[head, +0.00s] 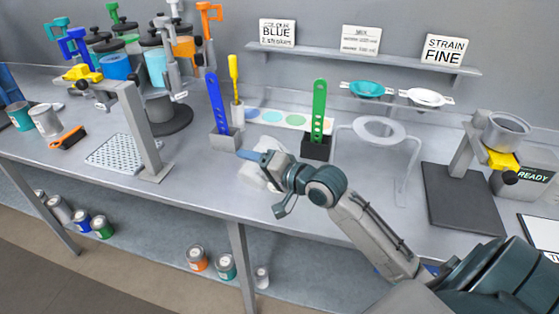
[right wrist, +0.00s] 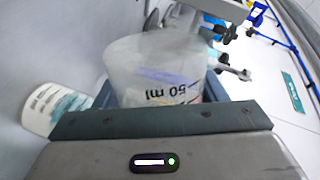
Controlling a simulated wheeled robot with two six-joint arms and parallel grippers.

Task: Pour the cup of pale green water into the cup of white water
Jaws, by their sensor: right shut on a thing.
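My right gripper (head: 260,158) is over the middle of the bench, shut on a translucent cup (right wrist: 155,70). The cup has black 50 ml print and stands between the fingers in the right wrist view. Its contents and their colour cannot be made out. A second white container (right wrist: 50,108) with small print and a teal patch shows left of it, appearing tilted in that view. In the head view a whitish cup shape (head: 252,177) shows just under the gripper, partly hidden by it. I cannot tell which cup holds pale green or white water. My left gripper is out of view.
A blue paddle (head: 215,103) in a grey holder stands just left of the gripper. A green paddle (head: 318,110) in a black holder and a ring stand (head: 378,130) are to the right. A perforated tray (head: 113,153) lies left. The bench front is mostly clear.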

